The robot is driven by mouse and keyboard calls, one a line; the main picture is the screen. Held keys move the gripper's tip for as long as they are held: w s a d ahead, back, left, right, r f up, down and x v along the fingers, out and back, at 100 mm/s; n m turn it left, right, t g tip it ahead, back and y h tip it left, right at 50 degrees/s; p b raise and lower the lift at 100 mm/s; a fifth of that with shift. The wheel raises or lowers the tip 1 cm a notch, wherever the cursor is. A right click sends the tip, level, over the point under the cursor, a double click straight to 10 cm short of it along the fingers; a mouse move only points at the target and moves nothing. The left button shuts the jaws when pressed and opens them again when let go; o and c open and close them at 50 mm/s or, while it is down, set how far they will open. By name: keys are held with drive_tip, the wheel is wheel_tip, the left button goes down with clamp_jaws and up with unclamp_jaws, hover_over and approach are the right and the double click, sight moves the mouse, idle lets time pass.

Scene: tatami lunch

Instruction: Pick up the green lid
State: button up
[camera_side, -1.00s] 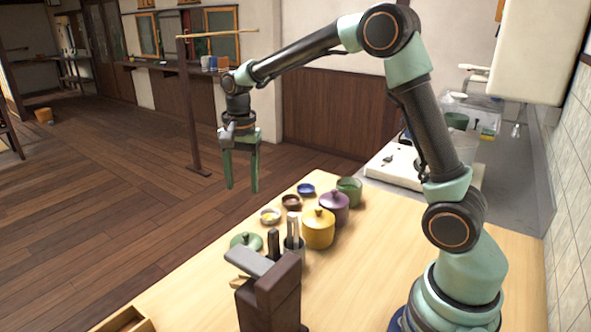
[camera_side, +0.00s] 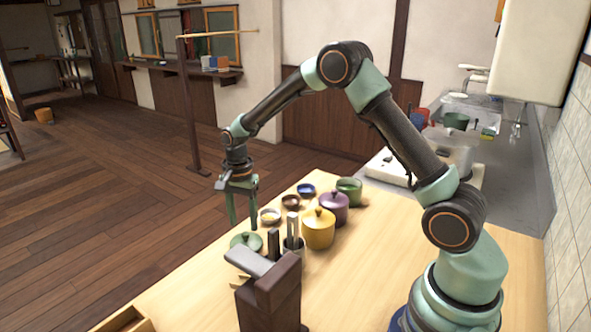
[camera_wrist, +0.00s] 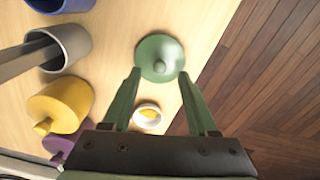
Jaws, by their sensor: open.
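The green lid (camera_side: 246,242) lies on the wooden table near its left edge, with a round knob on top. In the wrist view the green lid (camera_wrist: 159,57) is just ahead of the fingertips, roughly centred between them. My gripper (camera_side: 243,226) is open and empty, with its green fingers pointing down above and near the lid. It also shows in the wrist view (camera_wrist: 158,72), its two fingers spread apart. I see no clear contact with the lid. An open green pot (camera_side: 349,190) without a lid stands at the back of the table.
A small bowl with yellow contents (camera_side: 270,216) sits just behind the lid. A yellow lidded pot (camera_side: 318,230), a purple lidded pot (camera_side: 334,207) and a grey cup with utensils (camera_side: 294,249) stand to the right. A dark brown block-like stand (camera_side: 268,297) is in front.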

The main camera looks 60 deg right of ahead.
sight(245, 233)
wheel_tip(245, 233, down, 3)
drive_tip(key=shift+d+f, duration=0.1)
drive_tip(key=shift+f, duration=0.05)
clamp_jaws()
idle(0.4)
